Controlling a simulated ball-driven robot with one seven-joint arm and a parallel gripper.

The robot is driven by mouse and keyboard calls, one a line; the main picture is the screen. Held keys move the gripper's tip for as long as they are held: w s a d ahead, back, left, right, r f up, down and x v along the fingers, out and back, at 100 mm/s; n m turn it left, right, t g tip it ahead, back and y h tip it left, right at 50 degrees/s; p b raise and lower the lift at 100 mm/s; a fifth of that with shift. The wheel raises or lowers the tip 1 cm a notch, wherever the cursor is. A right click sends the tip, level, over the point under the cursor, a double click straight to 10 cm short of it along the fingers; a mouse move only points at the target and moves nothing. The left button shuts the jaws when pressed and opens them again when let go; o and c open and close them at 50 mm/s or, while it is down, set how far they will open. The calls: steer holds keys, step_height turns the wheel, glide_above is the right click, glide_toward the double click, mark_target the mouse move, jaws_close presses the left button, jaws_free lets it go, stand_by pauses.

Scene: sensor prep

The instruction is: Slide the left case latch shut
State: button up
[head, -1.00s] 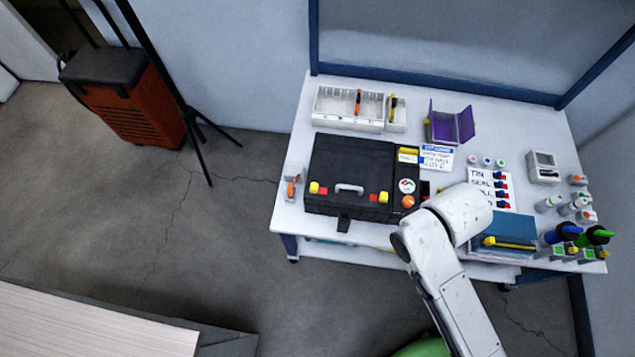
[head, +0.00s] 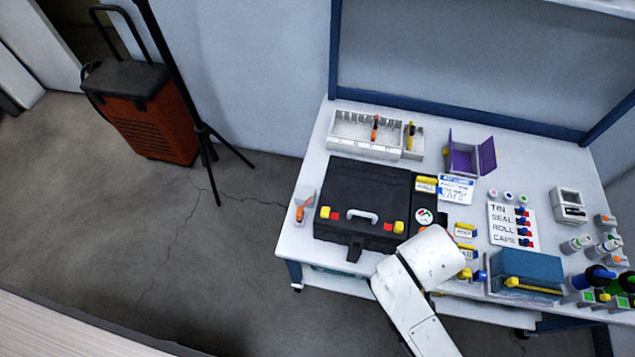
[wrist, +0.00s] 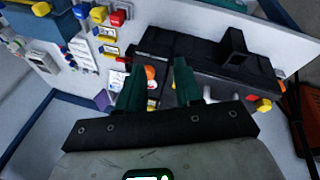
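The closed black case (head: 370,190) lies on the table, with a grey handle (head: 361,216) near its front edge. The left case latch (head: 325,212) is a yellow block at the front left, with a red mark just to its right. It also appears in the wrist view (wrist: 263,105), right of my fingers. The right latch (head: 398,227) is another yellow block with a red mark to its left. My gripper (wrist: 159,75) shows two green fingers apart with nothing seen held between them. In the head view my white arm hides it, near the case's front right.
An orange-tipped tool (head: 303,208) sits left of the case. A black piece (head: 355,248) sticks out from the case front. A panel with an orange knob (wrist: 150,72) and labelled yellow blocks stand right of the case. A teal box (head: 530,268) is further right.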

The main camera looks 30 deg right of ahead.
mark_target(327, 207)
steer(key=shift+o, duration=1.1)
steer(key=w+f+m+t+h+b, duration=0.1)
steer(key=w+f+m+h+b, duration=0.1)
steer(key=w+f+h+b, duration=0.1)
step_height(327, 207, down, 3)
steer(key=shift+w+r+b, duration=0.15)
steer(key=shift+w+b, duration=0.65)
steer(key=shift+w, duration=0.05)
steer(key=w+a+f+t+h+b, duration=0.1)
steer(key=w+a+t+b, duration=0.1)
steer(key=w+a+m+t+h+b, duration=0.1)
steer(key=w+a+t+h+b, duration=0.1)
steer(key=w+b, duration=0.1)
steer(key=w+a+f+m+t+h+b, duration=0.1)
steer(key=w+a+t+b, duration=0.1)
steer(key=w+b, duration=0.1)
steer(key=shift+a+f+h, duration=0.3)
steer(key=shift+a+f, duration=0.05)
steer(key=shift+a, duration=0.05)
steer(key=w+a+t+b, duration=0.35)
steer(key=a+t, duration=0.25)
steer(key=a, duration=0.3)
steer(key=x, duration=1)
steer(key=shift+w+f, duration=0.15)
steer(key=shift+f, duration=0.25)
steer(key=shift+c, duration=0.3)
jaws_close()
